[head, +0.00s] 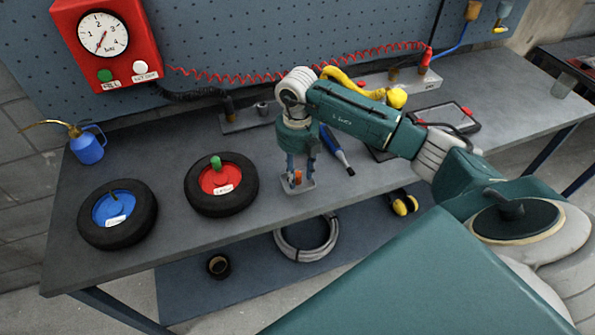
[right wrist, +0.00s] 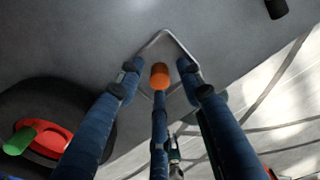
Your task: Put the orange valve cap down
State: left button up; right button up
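The orange valve cap (head: 297,177) stands at the small grey metal tray (head: 309,185) near the front edge of the workbench. My right gripper (head: 300,165) points down over the tray, its fingers spread around the cap. In the right wrist view the orange cap (right wrist: 160,76) shows between the fingertips of my right gripper (right wrist: 160,72), with gaps to the side fingers. The tray rim (right wrist: 165,33) shows behind it. Whether the third finger touches the cap I cannot tell. My left gripper is not in view.
On the workbench (head: 165,165), a wheel with a red hub (head: 222,180) and green cap stands left of the tray, and a wheel with a blue hub (head: 113,208) further left. A blue-handled tool (head: 338,150) lies to the right. A hose coil (head: 306,252) lies below.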

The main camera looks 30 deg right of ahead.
aim_at(297, 173)
jog(key=shift+r, duration=0.45)
notch_tip(297, 173, up, 12)
jog(key=b, duration=0.3)
jog(key=shift+f, duration=0.25)
